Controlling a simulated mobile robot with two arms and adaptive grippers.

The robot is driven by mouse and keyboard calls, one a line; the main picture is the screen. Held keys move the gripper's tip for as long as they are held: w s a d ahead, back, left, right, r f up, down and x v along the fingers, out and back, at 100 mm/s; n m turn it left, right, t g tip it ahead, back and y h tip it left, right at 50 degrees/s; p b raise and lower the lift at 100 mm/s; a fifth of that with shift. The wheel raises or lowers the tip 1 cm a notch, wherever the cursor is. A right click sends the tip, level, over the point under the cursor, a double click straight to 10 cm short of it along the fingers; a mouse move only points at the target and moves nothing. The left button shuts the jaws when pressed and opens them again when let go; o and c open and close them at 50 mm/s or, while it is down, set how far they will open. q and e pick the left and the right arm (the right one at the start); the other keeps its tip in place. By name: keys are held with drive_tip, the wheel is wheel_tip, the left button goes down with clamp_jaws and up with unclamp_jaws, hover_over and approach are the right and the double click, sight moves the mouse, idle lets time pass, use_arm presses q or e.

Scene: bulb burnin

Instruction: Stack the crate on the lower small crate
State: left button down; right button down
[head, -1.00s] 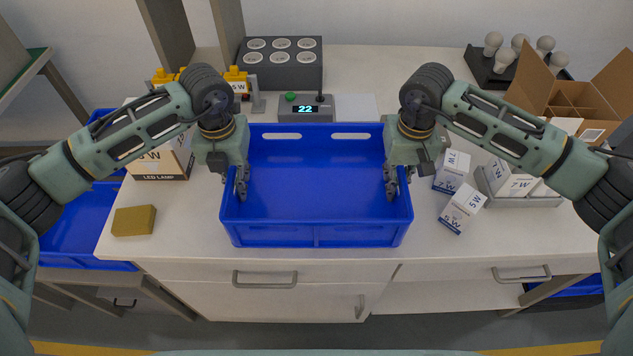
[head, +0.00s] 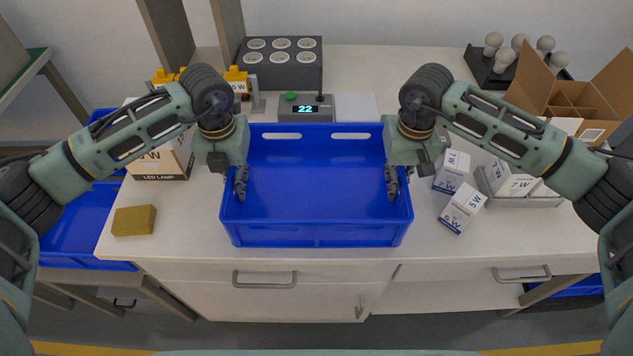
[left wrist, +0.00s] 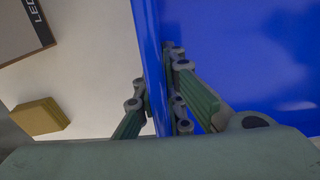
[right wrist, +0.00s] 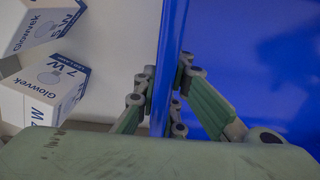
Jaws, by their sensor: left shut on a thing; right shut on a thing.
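A blue crate (head: 316,235) sits at the middle of the white worktop, upright and empty. My left gripper (head: 241,182) is shut on its left wall; the left wrist view shows the fingers (left wrist: 160,95) on both sides of the wall. My right gripper (head: 391,182) is shut on its right wall, with fingers (right wrist: 160,95) on either side of it in the right wrist view. Another blue crate (head: 75,222) stands low at the left, beside the worktop. A part of a further blue crate (head: 578,287) shows low at the right, under the worktop's edge. I cannot tell which is the lower small crate.
Behind the crate stand a display box (head: 306,108) reading 22 and a dark socket block (head: 281,66). A lamp carton (head: 162,160) and a yellow sponge (head: 134,220) are left. Small white boxes (head: 462,208), a cardboard box (head: 570,95) and bulbs (head: 505,58) are right.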

use_arm(q)
drive_tip(key=shift+r, duration=0.25)
use_arm(e)
drive_tip(key=shift+r, duration=0.2)
